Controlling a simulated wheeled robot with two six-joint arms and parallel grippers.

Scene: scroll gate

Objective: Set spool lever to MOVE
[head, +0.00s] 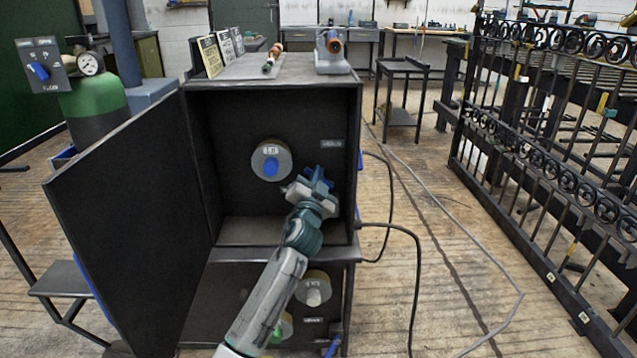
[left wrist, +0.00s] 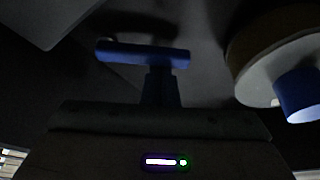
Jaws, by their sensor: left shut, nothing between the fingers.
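My left gripper (head: 319,177) reaches into the open dark cabinet (head: 285,98), to the right of and a little below a round pale dial (head: 258,152). The gripper is shut and empty. The dial carries a blue knob (head: 271,167) and a small white label too small to read. In the left wrist view the dial and its blue knob (left wrist: 298,98) stand at the right edge, apart from the gripper. A blue crossbar (left wrist: 145,53) shows above the gripper body; I cannot tell whether it is fingertips or a handle. No MOVE mark is legible. My right gripper is out of view.
The cabinet door (head: 125,225) stands open to the left. Below are a grey knob (head: 313,290) and a green knob (head: 279,332). A panel with a blue lever (head: 39,71) stands far left beside a green tank (head: 92,100). Cables (head: 416,270) lie right of the cabinet.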

